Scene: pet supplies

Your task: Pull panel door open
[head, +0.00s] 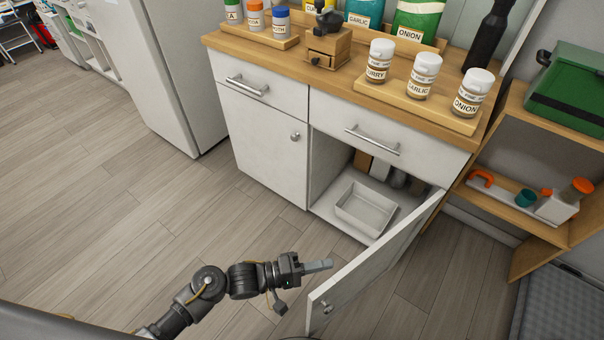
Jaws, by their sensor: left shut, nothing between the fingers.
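The panel door (375,261) of the white cabinet (268,151) stands wide open, swung out toward me on its right-hand side. Its small round knob (327,307) shows low near the door's free edge. My left gripper (326,265) is shut and empty, just left of the door's free edge on its inner side; I cannot tell whether it touches the door. Inside the open compartment a white tray (364,208) sits on the floor, with several items behind it in shadow. My right gripper is not in view.
The cabinet's other door (263,146) and both drawers are closed. Spice jars (423,76) and a grinder (327,46) stand on the wooden top. A wooden shelf (514,227) stands at the right, a white fridge (172,70) at the left. The floor at left is clear.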

